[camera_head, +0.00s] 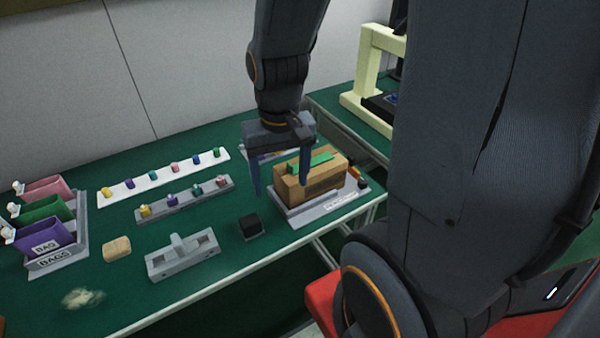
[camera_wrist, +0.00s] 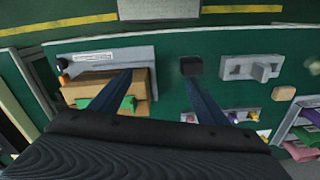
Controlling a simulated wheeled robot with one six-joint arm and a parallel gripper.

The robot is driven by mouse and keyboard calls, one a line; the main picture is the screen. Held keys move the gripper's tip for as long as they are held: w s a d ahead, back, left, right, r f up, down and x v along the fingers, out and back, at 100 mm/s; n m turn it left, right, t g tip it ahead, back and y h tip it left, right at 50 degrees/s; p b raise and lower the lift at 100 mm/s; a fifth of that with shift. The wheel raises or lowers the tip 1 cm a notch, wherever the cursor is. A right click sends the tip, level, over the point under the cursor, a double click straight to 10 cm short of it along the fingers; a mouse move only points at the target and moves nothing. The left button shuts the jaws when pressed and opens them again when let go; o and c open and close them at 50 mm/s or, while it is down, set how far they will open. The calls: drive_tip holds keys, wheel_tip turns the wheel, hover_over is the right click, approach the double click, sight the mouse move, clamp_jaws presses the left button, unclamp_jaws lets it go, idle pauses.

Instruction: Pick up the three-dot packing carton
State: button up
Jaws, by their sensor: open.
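Brown packing cartons (camera_head: 325,181) stand close together on a grey labelled tray (camera_head: 299,216) near the right end of the bench. A green piece (camera_head: 322,160) shows on top of them. I cannot make out dot marks, so I cannot tell which carton has three dots. In the wrist view the cartons (camera_wrist: 85,88) are at left, with the left finger crossing their right part. My gripper (camera_head: 281,186) is open and points down at the left end of the cartons.
A black block (camera_head: 251,227) and a grey fixture (camera_head: 183,255) stand left of the tray. Two strips of small coloured pieces (camera_head: 165,176) lie behind. Coloured bags (camera_head: 40,235) stand in a rack at far left. Bare green bench (camera_head: 190,290) shows along the front edge.

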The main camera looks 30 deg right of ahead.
sight(313, 154)
drive_tip(key=o, duration=0.4)
drive_tip(key=w+d+m, duration=0.1)
drive_tip(key=m, duration=0.1)
drive_tip(key=w+d+m+p, duration=0.1)
drive_tip(key=d+m, duration=0.1)
drive_tip(key=w+d+m+p, duration=0.1)
drive_tip(key=shift+w+d+m+y, duration=0.15)
drive_tip(key=shift+m+y, duration=0.15)
drive_tip(key=shift+m, duration=0.1)
drive_tip(key=w+d+m+p, duration=0.1)
drive_tip(key=d+m, duration=0.1)
drive_tip(key=m, duration=0.1)
drive_tip(key=w+d+f+m+p, duration=0.1)
drive_tip(key=d+m, duration=0.2)
drive_tip(key=w+d+f+m+p, duration=0.1)
drive_tip(key=d+m, duration=0.2)
drive_tip(key=shift+w+f+y, duration=0.2)
drive_tip(key=shift+w+y, duration=0.05)
drive_tip(key=shift+y, duration=0.15)
drive_tip(key=shift+f+m+p, duration=0.35)
drive_tip(key=shift+f+m, duration=0.05)
drive_tip(key=shift+f, duration=0.15)
drive_tip(key=f, duration=0.2)
drive_tip(key=a+f+p, duration=0.1)
drive_tip(key=f, duration=0.2)
drive_tip(key=shift+s+f+p, duration=0.2)
drive_tip(key=shift+f+p, duration=0.05)
drive_tip(key=shift+p, duration=0.05)
drive_tip(key=shift+a+f, duration=0.1)
drive_tip(key=shift+f, duration=0.55)
